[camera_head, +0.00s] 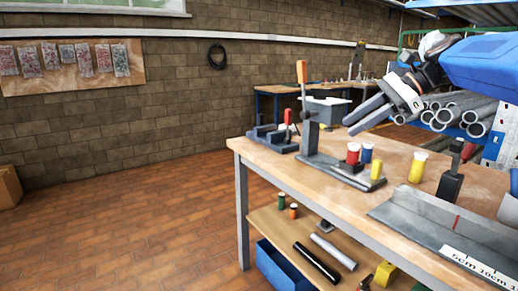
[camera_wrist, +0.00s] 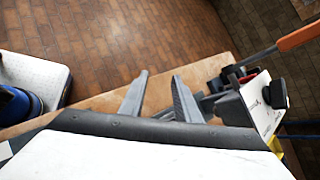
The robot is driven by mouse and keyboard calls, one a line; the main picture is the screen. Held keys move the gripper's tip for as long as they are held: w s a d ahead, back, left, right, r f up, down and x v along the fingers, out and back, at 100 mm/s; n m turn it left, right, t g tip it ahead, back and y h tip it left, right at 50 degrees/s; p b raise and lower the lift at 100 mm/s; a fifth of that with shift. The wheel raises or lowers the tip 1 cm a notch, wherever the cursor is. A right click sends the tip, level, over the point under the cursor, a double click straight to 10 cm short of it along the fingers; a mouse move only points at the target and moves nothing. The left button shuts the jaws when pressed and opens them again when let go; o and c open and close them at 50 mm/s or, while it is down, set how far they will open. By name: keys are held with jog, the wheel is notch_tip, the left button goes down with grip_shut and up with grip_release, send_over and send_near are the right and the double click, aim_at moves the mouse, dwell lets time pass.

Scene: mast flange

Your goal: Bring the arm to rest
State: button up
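My gripper (camera_head: 349,126) hangs in the air above the wooden workbench (camera_head: 285,168), to the right of an upright clamp lever with an orange handle (camera_head: 302,72). Its two grey fingers are apart and point left and down. The wrist view also shows my gripper (camera_wrist: 160,75), with nothing between the fingers. Bench edge and brick floor lie beyond them. The orange handle (camera_wrist: 300,36) shows at the right of that view, apart from the fingers.
A grey metal fixture with a scale (camera_head: 440,225) lies at front right.

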jog(key=s+d+f+n+t+h, duration=0.1)
jog(key=s+d+f+n+h, duration=0.2)
jog(key=s+f+n+h, duration=0.6)
jog(key=s+f+n, duration=0.7)
jog(key=s+f, duration=1.2)
jog(key=f, duration=0.3)
jog(key=shift+t, duration=0.4)
